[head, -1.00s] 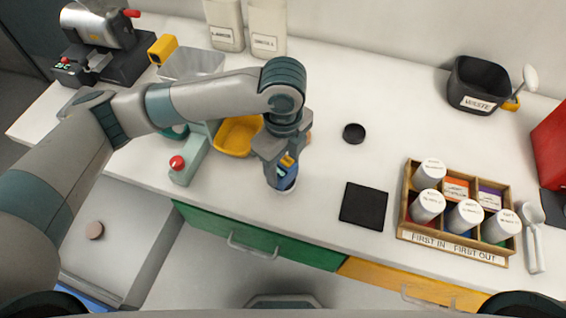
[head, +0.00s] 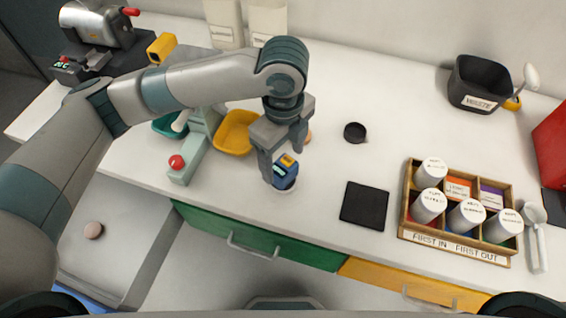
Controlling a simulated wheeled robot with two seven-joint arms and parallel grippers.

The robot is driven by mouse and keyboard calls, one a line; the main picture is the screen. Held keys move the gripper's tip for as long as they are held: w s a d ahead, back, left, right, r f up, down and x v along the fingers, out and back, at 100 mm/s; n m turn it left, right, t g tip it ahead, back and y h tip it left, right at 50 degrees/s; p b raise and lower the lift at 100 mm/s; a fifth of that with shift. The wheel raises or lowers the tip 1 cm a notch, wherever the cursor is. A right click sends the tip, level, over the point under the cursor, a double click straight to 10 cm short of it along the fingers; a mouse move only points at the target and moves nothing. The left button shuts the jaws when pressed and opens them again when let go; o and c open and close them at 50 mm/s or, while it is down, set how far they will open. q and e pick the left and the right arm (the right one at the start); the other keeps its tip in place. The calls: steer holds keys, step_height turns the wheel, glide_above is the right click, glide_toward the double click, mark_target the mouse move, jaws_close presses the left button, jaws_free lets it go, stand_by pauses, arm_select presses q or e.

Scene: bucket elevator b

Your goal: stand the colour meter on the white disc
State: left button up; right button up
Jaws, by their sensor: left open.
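The colour meter (head: 285,174) is a small dark blue device with an orange and light-blue face. It stands upright on the white disc (head: 284,189), of which only a thin pale rim shows beneath it. My left gripper (head: 283,168) is open just above and behind the meter, with one finger on the left of it and the other up to the right. Whether a finger still touches the meter cannot be told. My right gripper is not in view.
A black square mat (head: 364,205) lies to the right, with a wooden tray (head: 455,253) of white-capped jars beyond. A yellow bowl (head: 236,134) and a pale green device with a red knob (head: 186,160) stand left. A small black cup (head: 354,133) is behind.

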mark_target(284, 166)
arm_select(q)
step_height(284, 166, up, 9)
steer(key=b, duration=0.1)
steer(key=shift+b, duration=0.35)
